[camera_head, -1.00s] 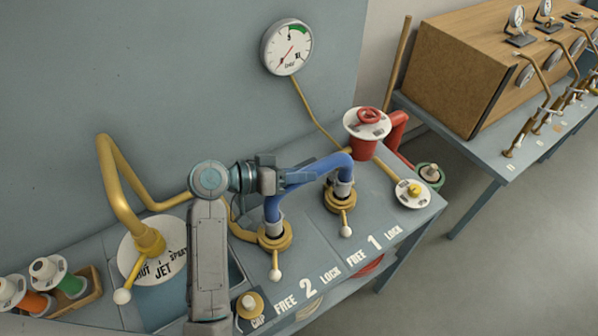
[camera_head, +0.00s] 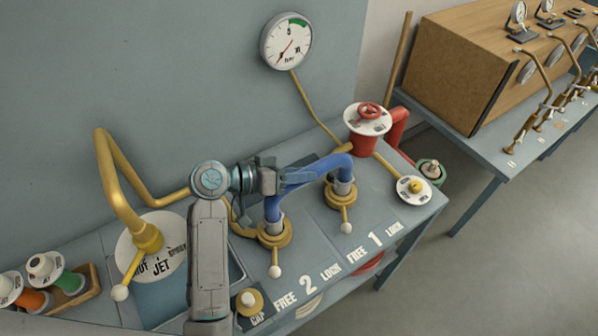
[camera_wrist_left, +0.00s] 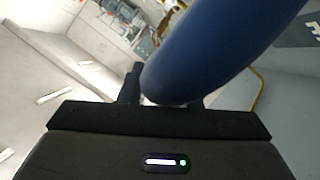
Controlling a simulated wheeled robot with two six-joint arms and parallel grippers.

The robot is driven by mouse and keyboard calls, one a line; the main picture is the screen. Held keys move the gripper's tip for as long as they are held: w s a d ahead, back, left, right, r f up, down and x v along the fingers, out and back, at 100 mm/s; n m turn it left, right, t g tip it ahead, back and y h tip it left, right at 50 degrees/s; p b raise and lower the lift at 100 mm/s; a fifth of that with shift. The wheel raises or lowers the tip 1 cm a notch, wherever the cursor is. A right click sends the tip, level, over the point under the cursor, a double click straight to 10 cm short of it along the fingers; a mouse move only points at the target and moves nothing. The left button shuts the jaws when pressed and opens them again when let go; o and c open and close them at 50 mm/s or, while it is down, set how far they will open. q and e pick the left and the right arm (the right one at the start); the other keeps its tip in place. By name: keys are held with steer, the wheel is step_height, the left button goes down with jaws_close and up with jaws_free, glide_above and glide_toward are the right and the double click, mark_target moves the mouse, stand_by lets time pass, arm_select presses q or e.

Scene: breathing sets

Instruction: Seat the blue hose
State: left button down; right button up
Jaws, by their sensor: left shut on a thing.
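The blue hose (camera_head: 323,167) is a U-shaped bend with grey metal ends. Its left end is at the brass socket numbered 2 (camera_head: 274,234) and its right end at the brass socket numbered 1 (camera_head: 341,194). Whether either end is fully down cannot be told. Each socket has a lever with a white ball at the front. My left gripper (camera_head: 286,178) is shut on the hose near its left bend. In the left wrist view the hose (camera_wrist_left: 215,50) fills the space between the fingers. My right gripper is not in view.
A brass spout (camera_head: 148,237) stands on the left over a basin. A gauge (camera_head: 287,41) hangs on the wall. A red valve (camera_head: 367,125) and a white disc (camera_head: 413,190) stand on the right. Spools (camera_head: 68,283) sit far left.

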arm_select(q)
steer(key=shift+f+b, duration=0.35)
steer(key=shift+f, duration=0.25)
steer(key=c, duration=1)
jaws_free()
steer(key=shift+o, duration=0.2)
